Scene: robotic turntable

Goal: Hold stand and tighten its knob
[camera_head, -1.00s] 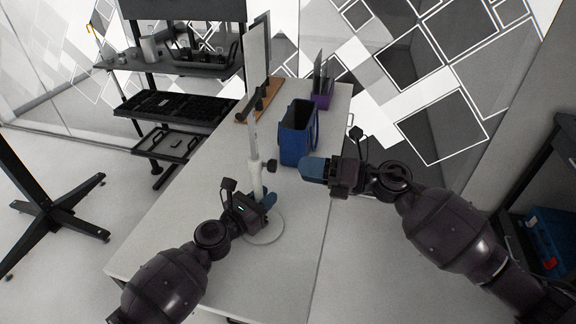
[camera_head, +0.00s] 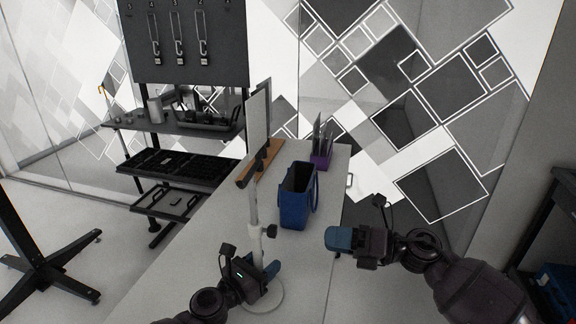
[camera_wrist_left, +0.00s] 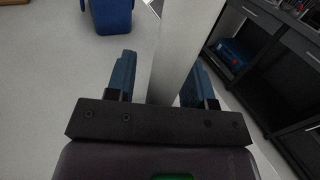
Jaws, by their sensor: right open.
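The stand is a pale upright pole (camera_head: 254,212) on a round white base (camera_head: 262,301), with a flat panel (camera_head: 258,122) at its top. Its dark knob (camera_head: 269,231) sticks out to the right of the pole's thicker white collar. My left gripper (camera_head: 268,272) is low on the pole, below the knob. In the left wrist view the pole (camera_wrist_left: 181,50) stands between its blue fingers (camera_wrist_left: 160,88), with a gap showing on the left side. My right gripper (camera_head: 339,239) is open and empty, to the right of the knob and apart from it.
A blue bin (camera_head: 297,203) stands on the white table (camera_head: 212,236) just behind the knob. A purple holder (camera_head: 321,160) and a wooden board (camera_head: 262,164) are farther back. A rack with trays (camera_head: 178,168) is beyond the table's left edge. The table left of the stand is clear.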

